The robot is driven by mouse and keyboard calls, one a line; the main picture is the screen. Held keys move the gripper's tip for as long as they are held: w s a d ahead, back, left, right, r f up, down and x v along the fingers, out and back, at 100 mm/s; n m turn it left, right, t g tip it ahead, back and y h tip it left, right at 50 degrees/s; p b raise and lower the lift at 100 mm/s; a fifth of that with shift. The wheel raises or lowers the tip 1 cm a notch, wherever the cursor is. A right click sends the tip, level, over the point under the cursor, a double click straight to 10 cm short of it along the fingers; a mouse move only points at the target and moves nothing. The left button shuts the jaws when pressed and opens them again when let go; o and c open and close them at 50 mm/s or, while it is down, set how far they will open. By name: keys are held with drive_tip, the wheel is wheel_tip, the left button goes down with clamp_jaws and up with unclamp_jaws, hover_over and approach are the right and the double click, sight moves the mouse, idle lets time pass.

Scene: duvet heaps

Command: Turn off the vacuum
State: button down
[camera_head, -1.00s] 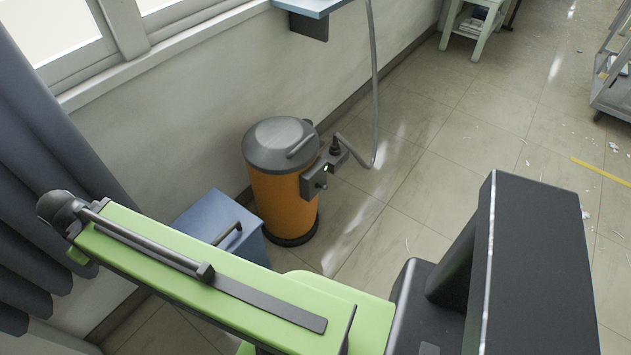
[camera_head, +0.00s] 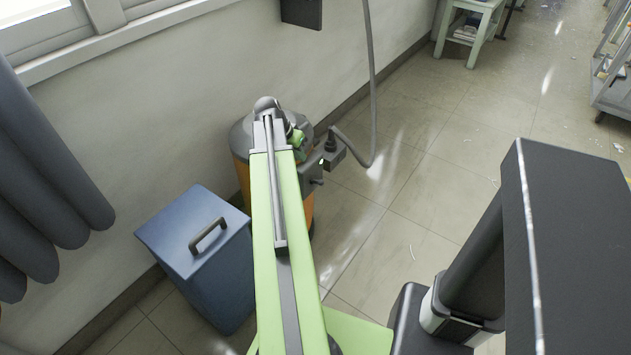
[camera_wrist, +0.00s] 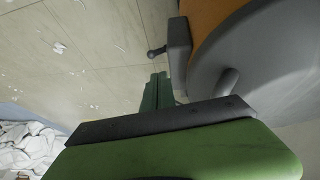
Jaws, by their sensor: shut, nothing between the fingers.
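The vacuum (camera_head: 241,140) is an orange drum with a grey lid, standing on the floor by the wall. A dark switch box (camera_head: 311,176) is on its right side, with a hose fitting beside it. My arm reaches over the drum and hides part of it. My gripper (camera_head: 298,136) is partly hidden at the arm's end, near the lid. In the wrist view my gripper's green fingers (camera_wrist: 158,80) are together and empty. The vacuum's grey lid (camera_wrist: 240,60) is to their right. The dark box (camera_wrist: 179,45), with a small knobbed lever (camera_wrist: 156,52), is just beyond the fingertips.
A blue bin (camera_head: 195,245) with a dark handle stands left of the vacuum. A grey hose (camera_head: 371,80) hangs by the wall. A curtain (camera_head: 45,170) is at the left. A small table (camera_head: 467,25) is farther back. A white crumpled heap (camera_wrist: 30,148) lies at the wrist view's lower left.

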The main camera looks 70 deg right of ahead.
drive_tip(key=b, duration=1.2)
approach(318, 181)
drive_tip(key=x, duration=0.5)
drive_tip(key=shift+w+d+f, duration=0.3)
drive_tip(key=shift+w+f, duration=0.05)
drive_tip(key=shift+s+d+f, duration=0.1)
drive_tip(key=shift+s+f, duration=0.15)
drive_tip(key=shift+s, duration=0.15)
drive_tip(key=shift+s+b, duration=0.1)
drive_tip(key=shift+b, duration=0.2)
drive_tip(key=shift+s+f, duration=0.1)
